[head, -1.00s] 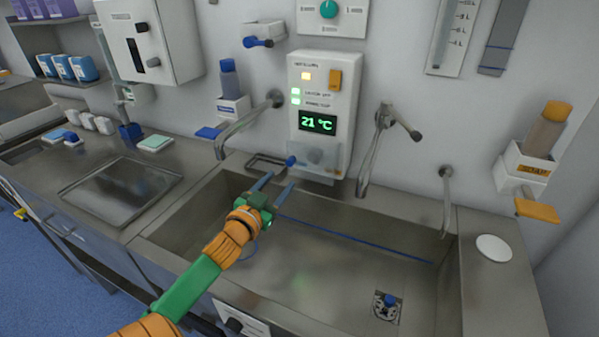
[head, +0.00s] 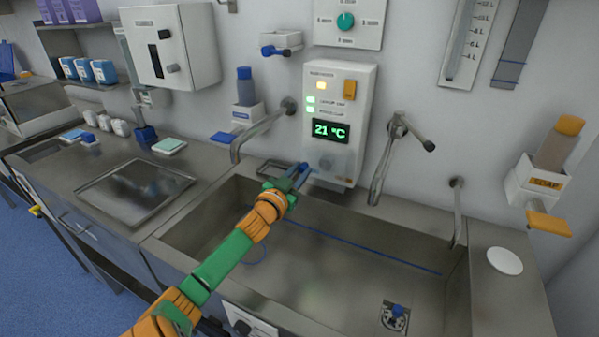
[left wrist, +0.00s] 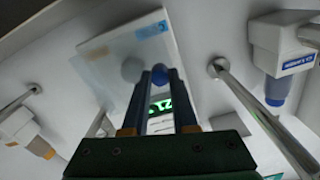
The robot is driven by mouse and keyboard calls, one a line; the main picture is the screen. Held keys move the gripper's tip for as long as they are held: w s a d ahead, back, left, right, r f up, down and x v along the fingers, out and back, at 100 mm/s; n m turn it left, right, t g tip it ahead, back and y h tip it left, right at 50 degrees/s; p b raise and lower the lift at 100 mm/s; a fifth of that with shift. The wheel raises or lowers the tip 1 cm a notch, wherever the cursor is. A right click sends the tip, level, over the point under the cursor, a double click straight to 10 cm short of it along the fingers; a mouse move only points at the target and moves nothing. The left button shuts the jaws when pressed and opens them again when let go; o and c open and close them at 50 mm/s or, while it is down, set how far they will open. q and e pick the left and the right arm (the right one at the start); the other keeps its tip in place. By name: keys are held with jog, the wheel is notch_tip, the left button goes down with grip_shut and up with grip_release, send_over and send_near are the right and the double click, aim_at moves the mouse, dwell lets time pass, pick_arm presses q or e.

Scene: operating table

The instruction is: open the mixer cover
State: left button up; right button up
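The mixer panel (head: 340,105) is a white wall box with a green 21 °C display. At its lower part is a clear cover (left wrist: 128,48) over a round grey knob (head: 327,163), which also shows in the left wrist view (left wrist: 132,69). The cover has a small blue knob (left wrist: 160,73). My left gripper (head: 302,175) reaches up to the panel's lower left. In the left wrist view its two blue fingers (left wrist: 152,78) have a gap between them, with their tips at the blue knob. Contact with the knob is unclear. My right gripper is not in view.
A steel sink (head: 350,265) lies under the panel. A curved spout (head: 255,135) stands left of the panel, close to my left arm, and a lever tap (head: 385,160) stands right. A soap dispenser (head: 545,165) hangs at the far right.

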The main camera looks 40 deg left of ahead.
pick_arm(q)
grip_shut()
dwell(1.1)
